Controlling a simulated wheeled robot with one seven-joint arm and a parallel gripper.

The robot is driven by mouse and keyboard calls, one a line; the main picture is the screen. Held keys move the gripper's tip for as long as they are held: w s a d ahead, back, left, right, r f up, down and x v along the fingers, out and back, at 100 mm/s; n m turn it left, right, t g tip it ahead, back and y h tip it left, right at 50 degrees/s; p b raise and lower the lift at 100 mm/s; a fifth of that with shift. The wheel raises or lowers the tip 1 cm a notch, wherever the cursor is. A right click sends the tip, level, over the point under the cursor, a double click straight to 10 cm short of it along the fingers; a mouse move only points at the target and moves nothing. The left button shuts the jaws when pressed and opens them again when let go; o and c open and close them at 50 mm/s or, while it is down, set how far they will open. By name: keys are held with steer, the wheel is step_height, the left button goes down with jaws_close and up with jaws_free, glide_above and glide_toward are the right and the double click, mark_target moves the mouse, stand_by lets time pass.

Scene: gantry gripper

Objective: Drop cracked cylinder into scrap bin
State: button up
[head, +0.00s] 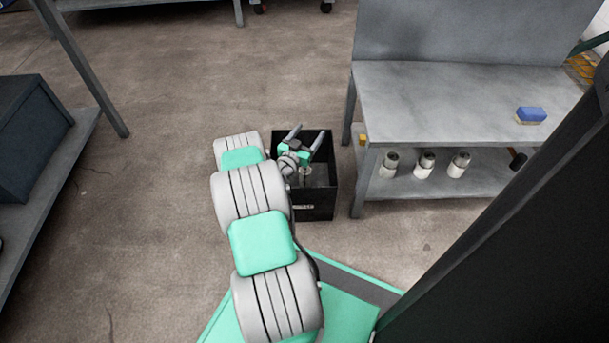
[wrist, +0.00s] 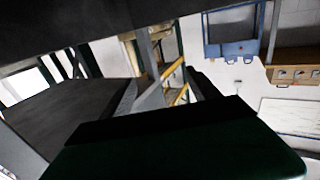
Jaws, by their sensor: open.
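The scrap bin (head: 316,203) is a black open box on the floor, left of the grey workbench. My gripper (head: 308,132) is open, above the bin, with its two fingers apart and pointing up and away in the head view. Nothing shows between the fingers. A small pale object (head: 306,174) shows inside the bin below my wrist, partly hidden; I cannot tell whether it is the cracked cylinder. Three grey-white cylinders (head: 425,165) stand upright in a row on the bench's lower shelf. No crack can be made out on them. The wrist view shows no cylinder.
The workbench (head: 430,95) stands close to the bin's right, with a blue block (head: 531,115) on top and a small orange item (head: 362,140) by its left leg. A dark box (head: 30,135) sits on a shelf at far left. The floor left of my arm is clear.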

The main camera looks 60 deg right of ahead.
steer(key=s+a+r+p, duration=0.5)
steer(key=a+r, duration=0.5)
steer(key=a, duration=0.2)
steer(key=shift+s+a+r, duration=0.2)
steer(key=shift+s+a, duration=0.1)
steer(key=shift+s, duration=0.15)
steer(key=shift+r, duration=0.1)
